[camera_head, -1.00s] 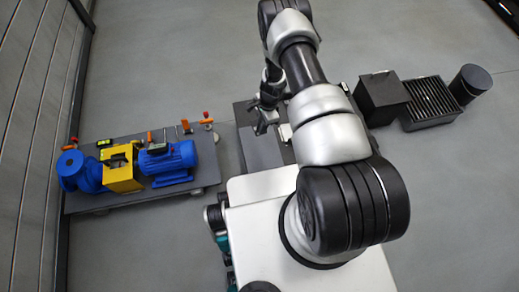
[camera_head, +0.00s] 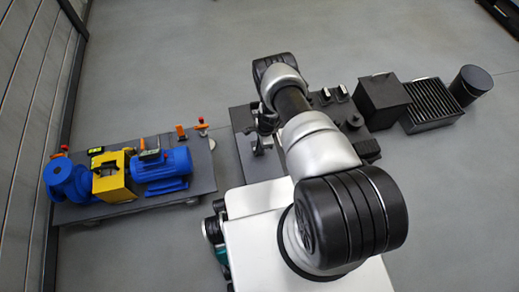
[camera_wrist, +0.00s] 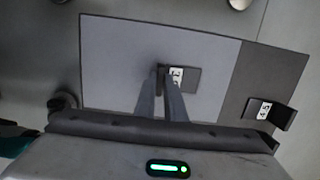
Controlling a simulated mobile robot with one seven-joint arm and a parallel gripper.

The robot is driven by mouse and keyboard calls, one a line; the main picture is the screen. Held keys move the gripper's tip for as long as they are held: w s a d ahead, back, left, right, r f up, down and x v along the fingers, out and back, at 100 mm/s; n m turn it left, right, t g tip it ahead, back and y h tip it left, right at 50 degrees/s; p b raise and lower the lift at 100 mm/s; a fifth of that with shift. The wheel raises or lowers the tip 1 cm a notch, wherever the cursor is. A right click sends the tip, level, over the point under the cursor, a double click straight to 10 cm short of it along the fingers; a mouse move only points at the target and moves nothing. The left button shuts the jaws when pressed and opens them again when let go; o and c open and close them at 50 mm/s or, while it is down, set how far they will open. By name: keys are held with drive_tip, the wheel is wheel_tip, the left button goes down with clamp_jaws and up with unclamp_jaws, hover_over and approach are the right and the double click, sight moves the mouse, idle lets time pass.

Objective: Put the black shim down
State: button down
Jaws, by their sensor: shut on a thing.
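In the wrist view, my gripper (camera_wrist: 165,80) has its two fingers close together on a small black shim (camera_wrist: 193,80) with a white label. The shim is over the light grey panel (camera_wrist: 120,60) of a work surface. I cannot tell whether it touches the panel. In the head view my gripper (camera_head: 263,143) is over the left part of the dark bench (camera_head: 243,118), partly hidden by my arm. The shim cannot be made out there.
A dark piece labelled 4.5 (camera_wrist: 262,109) lies on the darker strip at the right. In the head view, a black box (camera_head: 381,99), a slatted crate (camera_head: 430,104) and a black cylinder (camera_head: 471,83) stand right. A blue pump and motor skid (camera_head: 130,205) stands left.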

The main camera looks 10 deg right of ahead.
drive_tip(key=shift+f, duration=0.15)
drive_tip(key=c, duration=1.8)
unclamp_jaws()
